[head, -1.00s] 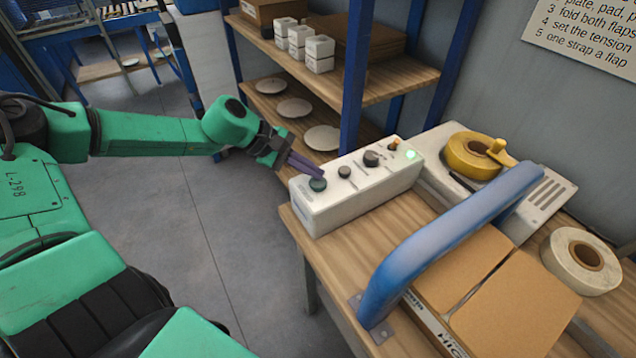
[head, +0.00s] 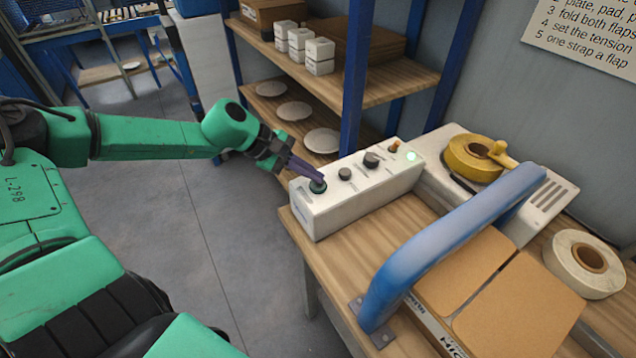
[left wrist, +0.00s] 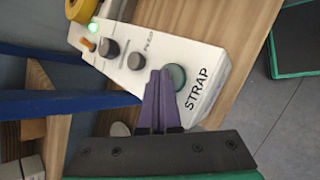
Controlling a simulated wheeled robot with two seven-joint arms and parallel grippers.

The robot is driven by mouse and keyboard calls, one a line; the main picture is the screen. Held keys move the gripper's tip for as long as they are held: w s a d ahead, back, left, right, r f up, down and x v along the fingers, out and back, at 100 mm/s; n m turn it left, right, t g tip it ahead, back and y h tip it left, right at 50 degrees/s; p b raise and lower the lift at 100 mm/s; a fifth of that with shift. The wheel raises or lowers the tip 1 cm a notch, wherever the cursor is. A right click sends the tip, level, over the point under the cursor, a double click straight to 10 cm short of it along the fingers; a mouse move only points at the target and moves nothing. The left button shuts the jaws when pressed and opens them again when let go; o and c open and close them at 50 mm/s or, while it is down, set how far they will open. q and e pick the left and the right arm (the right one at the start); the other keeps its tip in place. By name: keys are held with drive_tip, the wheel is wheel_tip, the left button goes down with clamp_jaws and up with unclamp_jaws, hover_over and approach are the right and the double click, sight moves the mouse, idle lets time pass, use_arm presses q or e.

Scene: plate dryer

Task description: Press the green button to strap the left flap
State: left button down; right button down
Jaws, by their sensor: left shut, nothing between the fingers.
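The green button (head: 317,187) sits at the near left end of the white control box (head: 345,205). In the left wrist view the green button (left wrist: 177,77) is beside the word STRAP. My left gripper (head: 320,180) is shut and empty, with its purple fingertips right at the button. In the left wrist view the fingertips (left wrist: 160,75) overlap the button's edge; I cannot tell whether they press it. The box with two folded brown flaps (head: 480,290) lies under the blue arch (head: 440,245). My right gripper is not in view.
A yellow strap reel (head: 470,160) and a white tape roll (head: 575,270) are on the right. Shelves with plates stand behind.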

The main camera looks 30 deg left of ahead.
sight(313, 183)
use_arm(q)
drive_tip(key=shift+f+b, duration=0.3)
drive_tip(key=shift+b, duration=0.05)
idle(0.3)
drive_tip(key=shift+r+p, duration=0.45)
drive_tip(key=shift+r, duration=0.55)
drive_tip(key=shift+r+p, duration=1.4)
drive_tip(key=shift+r, duration=1.15)
